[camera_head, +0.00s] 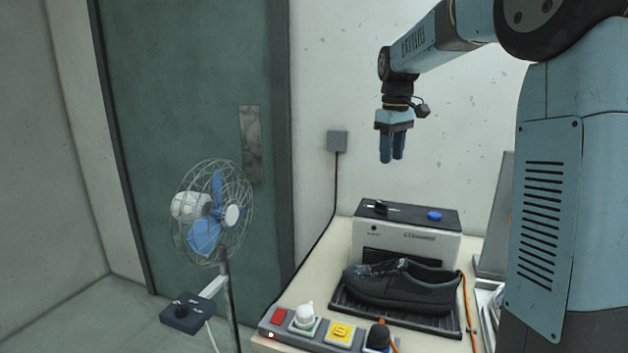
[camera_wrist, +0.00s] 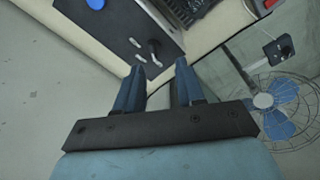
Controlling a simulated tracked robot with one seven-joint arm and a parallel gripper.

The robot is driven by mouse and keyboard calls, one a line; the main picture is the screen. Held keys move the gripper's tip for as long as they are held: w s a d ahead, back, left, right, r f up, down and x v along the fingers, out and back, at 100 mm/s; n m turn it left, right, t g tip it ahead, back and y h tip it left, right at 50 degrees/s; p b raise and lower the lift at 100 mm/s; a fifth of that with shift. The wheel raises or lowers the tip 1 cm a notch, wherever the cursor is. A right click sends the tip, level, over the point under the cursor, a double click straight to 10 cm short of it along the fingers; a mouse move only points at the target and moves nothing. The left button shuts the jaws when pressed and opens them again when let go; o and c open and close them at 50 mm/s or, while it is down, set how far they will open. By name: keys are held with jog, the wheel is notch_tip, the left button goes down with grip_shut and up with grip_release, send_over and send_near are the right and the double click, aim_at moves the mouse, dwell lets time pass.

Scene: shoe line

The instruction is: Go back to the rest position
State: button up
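My gripper (camera_head: 392,160) hangs in the air with its fingers pointing down, well above the grey machine (camera_head: 405,240) on the table. In the wrist view my gripper (camera_wrist: 160,72) shows its two blue fingers apart, with nothing between them. A dark shoe (camera_head: 402,286) lies on a black ribbed tray (camera_head: 345,301) in front of the machine, far below the gripper. The wrist view shows the machine's dark top with its black switch (camera_wrist: 154,47) and blue button (camera_wrist: 96,3).
A control strip with a red button (camera_head: 279,315), a white knob (camera_head: 304,316) and a yellow button (camera_head: 341,332) runs along the table's front. A caged fan (camera_head: 212,213) stands left of the table, with a control box (camera_head: 187,313) beside it. The air around the gripper is clear.

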jog(key=s+m+t, duration=0.3)
jog(key=s, duration=1.6)
jog(key=s+f+m+t, duration=0.1)
jog(key=s+f+m, duration=0.2)
jog(key=s, duration=1.1)
notch_tip(320, 180, down, 3)
jog(key=shift+d+f+m+t, duration=0.2)
jog(key=shift+d+m+t, duration=0.1)
jog(key=shift+d+t, duration=0.1)
